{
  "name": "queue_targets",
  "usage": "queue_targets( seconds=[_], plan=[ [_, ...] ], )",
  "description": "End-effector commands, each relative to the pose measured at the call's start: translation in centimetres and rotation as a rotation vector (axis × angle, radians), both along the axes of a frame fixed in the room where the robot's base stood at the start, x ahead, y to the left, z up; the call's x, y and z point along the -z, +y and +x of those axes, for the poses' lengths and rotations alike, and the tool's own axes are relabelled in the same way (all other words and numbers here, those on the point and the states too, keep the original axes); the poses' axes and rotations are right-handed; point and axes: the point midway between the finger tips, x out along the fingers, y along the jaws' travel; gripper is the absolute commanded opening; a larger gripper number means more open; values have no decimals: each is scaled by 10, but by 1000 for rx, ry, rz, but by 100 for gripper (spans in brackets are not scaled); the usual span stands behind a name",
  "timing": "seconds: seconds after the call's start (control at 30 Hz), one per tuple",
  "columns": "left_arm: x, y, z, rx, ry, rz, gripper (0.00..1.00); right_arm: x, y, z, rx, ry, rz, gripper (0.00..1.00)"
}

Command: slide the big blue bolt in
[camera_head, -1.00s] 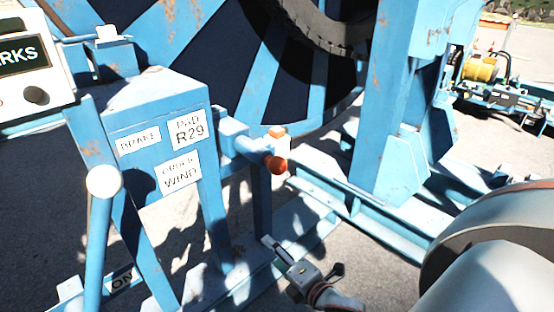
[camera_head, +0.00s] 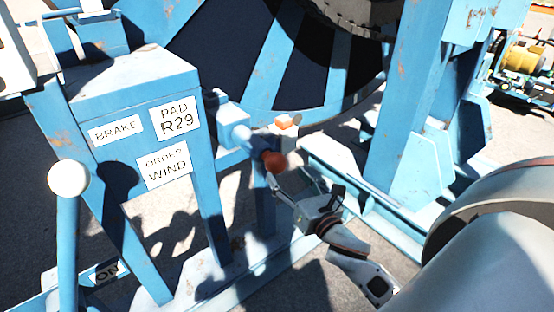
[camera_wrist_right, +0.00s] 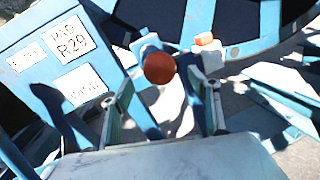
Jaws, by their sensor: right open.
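The big blue bolt (camera_head: 240,136) sticks out sideways from the blue stand, with an orange-red knob (camera_head: 273,161) on its end. In the right wrist view the knob (camera_wrist_right: 159,68) shows between the two fingers, and the bolt runs back behind it. My right gripper (camera_head: 298,186) is open, just below and right of the knob. Its fingers (camera_wrist_right: 162,95) stand to either side of the knob, and I cannot tell whether either touches it. My left gripper is not in view.
A white block with an orange top (camera_head: 287,122) sits right beside the knob. The blue stand (camera_head: 130,80) with labels and a white-balled lever (camera_head: 68,178) is on the left. The large reel (camera_head: 280,60) and blue frame post (camera_head: 400,100) stand behind.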

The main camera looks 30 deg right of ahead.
Motion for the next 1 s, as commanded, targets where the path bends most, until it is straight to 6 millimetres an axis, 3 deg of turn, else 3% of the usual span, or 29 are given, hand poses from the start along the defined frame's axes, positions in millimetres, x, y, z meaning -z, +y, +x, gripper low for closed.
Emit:
queue_targets(
  seconds=[0.53, 0.93, 0.97, 1.0],
  plan=[
    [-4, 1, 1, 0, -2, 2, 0, 0, -8, 67, 0, -1, -1, 61],
    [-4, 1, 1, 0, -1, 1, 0, 1, -9, 76, 0, 1, 0, 61],
    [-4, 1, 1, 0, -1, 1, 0, 1, -9, 76, 0, 1, 0, 58],
    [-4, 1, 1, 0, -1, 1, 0, 1, -9, 76, 0, 1, 0, 48]
  ],
)
